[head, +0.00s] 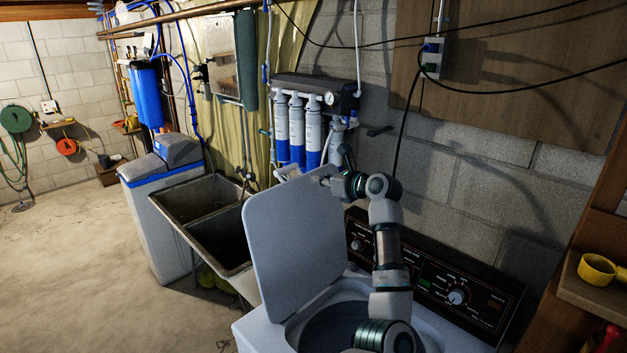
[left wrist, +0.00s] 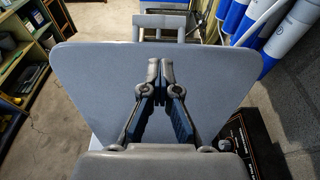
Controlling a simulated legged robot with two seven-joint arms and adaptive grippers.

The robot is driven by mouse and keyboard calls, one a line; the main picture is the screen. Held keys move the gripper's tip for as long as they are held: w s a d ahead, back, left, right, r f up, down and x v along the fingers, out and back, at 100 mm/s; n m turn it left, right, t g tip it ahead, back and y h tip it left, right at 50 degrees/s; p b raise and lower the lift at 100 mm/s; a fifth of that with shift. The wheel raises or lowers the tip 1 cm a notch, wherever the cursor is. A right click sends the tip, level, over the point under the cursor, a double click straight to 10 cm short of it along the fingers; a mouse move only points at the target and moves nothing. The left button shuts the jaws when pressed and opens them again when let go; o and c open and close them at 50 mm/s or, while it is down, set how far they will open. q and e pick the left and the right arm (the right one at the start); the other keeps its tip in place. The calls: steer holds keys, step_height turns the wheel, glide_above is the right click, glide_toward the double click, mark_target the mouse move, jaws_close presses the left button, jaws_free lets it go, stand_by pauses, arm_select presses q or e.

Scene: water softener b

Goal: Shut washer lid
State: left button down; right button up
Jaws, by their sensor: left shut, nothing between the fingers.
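The washer (head: 252,332) stands at the bottom of the head view. Its pale grey lid (head: 290,235) is raised, standing open at the left of the round tub opening (head: 335,325). My left arm rises in front of the control panel, and my left gripper (head: 322,177) is near the lid's upper right corner, small and partly hard to make out. In the left wrist view, the shut, empty fingers (left wrist: 160,70) overlap the face of the lid (left wrist: 95,85) near its top edge. I cannot tell whether they touch it. My right gripper is not in view.
The washer's dark control panel (head: 455,290) runs along the wall at the right. Blue and white filter cylinders (head: 297,130) hang behind the lid. A double sink (head: 215,205) stands to its left. A wooden shelf with a yellow cup (head: 597,268) is at the far right. Open floor lies left.

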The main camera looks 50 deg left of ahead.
arm_select(q)
steer(key=shift+v, duration=1.95)
steer(key=shift+f, duration=0.15)
steer(key=c, duration=1.4)
jaws_free()
